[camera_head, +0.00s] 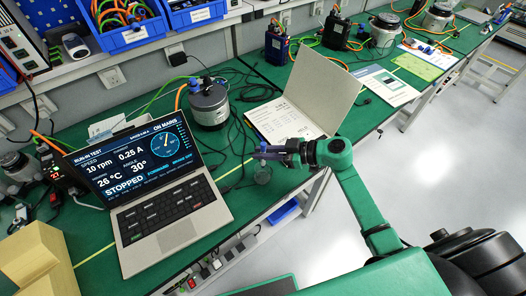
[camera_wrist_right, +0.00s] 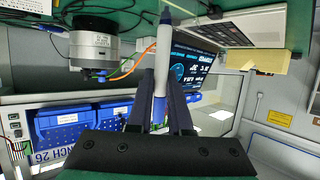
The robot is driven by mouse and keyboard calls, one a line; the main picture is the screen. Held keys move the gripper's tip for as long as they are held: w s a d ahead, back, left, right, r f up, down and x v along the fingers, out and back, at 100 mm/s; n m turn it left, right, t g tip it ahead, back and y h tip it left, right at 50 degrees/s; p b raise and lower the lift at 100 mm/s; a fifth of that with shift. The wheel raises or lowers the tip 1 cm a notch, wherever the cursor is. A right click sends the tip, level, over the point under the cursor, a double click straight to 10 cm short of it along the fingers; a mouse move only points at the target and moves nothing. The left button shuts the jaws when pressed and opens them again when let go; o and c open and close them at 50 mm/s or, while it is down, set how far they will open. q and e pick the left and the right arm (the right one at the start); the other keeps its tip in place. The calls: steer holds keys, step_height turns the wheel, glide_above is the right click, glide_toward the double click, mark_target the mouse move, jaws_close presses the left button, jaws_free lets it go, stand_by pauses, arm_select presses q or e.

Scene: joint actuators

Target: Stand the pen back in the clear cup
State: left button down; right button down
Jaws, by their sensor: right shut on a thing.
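My right gripper (camera_head: 272,153) reaches in from the right over the front edge of the bench. In the right wrist view its dark fingers (camera_wrist_right: 160,112) are shut on the pen (camera_wrist_right: 162,60), which is white with a blue part between the fingers and a dark end. In the head view the pen is too small to make out clearly at the fingertips. The clear cup (camera_head: 262,176) stands on the green bench top just below the fingertips, and its upper part is close to the gripper. My left gripper is not in view.
A laptop (camera_head: 165,190) stands open left of the cup. An open binder (camera_head: 305,105) lies behind and right of the gripper. A grey motor (camera_head: 208,103) with cables stands behind the cup. A tan block (camera_head: 40,260) is at the lower left.

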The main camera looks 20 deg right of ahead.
steer(key=shift+f, duration=0.15)
steer(key=shift+f, duration=0.15)
steer(key=c, duration=0.8)
jaws_free()
steer(key=shift+c, duration=0.2)
steer(key=b+v, duration=0.1)
steer(key=v, duration=1.1)
steer(key=shift+r+b, duration=0.3)
steer(key=shift+r, duration=0.15)
